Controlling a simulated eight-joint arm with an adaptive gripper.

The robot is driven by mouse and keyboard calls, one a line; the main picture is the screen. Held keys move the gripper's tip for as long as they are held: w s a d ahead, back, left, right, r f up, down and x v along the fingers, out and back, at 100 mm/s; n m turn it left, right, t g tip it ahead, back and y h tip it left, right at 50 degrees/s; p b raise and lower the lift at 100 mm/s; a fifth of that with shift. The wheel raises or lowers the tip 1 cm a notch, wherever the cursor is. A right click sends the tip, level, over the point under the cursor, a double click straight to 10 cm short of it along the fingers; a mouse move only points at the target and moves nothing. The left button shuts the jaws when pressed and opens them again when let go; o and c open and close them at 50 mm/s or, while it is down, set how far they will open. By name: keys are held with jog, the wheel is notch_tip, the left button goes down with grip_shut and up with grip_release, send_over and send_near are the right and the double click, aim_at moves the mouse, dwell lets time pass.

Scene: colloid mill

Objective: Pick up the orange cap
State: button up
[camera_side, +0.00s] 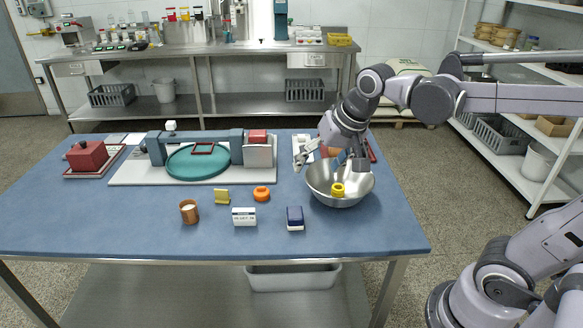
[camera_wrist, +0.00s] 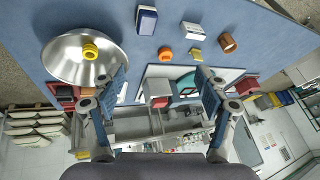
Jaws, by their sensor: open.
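The orange cap (camera_side: 261,193) lies on the blue tabletop, left of the metal bowl, in the side view. It also shows in the wrist view (camera_wrist: 165,54), near the top middle, in the gap between the fingers' directions. My gripper (camera_side: 322,160) is open and empty, above and behind the bowl, to the right of the cap and apart from it. In the wrist view both fingers (camera_wrist: 161,82) are spread wide with nothing between them.
The metal bowl (camera_side: 318,184) holds a yellow ring-like piece (camera_side: 338,189). Near the cap are a yellow block (camera_side: 222,197), a brown cup (camera_side: 189,212), a white labelled box (camera_side: 244,217) and a dark blue box (camera_side: 295,218). The mill with a green disc (camera_side: 190,163) stands behind.

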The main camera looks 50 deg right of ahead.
jog(key=w+d+r+m+g, duration=0.1)
jog(key=w+m+g, duration=0.1)
jog(key=w+m, duration=0.55)
jog(key=m+g, duration=0.3)
jog(key=m, duration=0.9)
send_over(261, 187)
notch_tip(261, 187, down, 12)
jog(key=shift+w+d+f+m, duration=0.1)
jog(key=shift+d+f+m, duration=0.15)
jog(key=shift+f, duration=0.35)
jog(key=f, duration=1)
jog(key=shift+a, duration=0.2)
jog(key=c, duration=1.1)
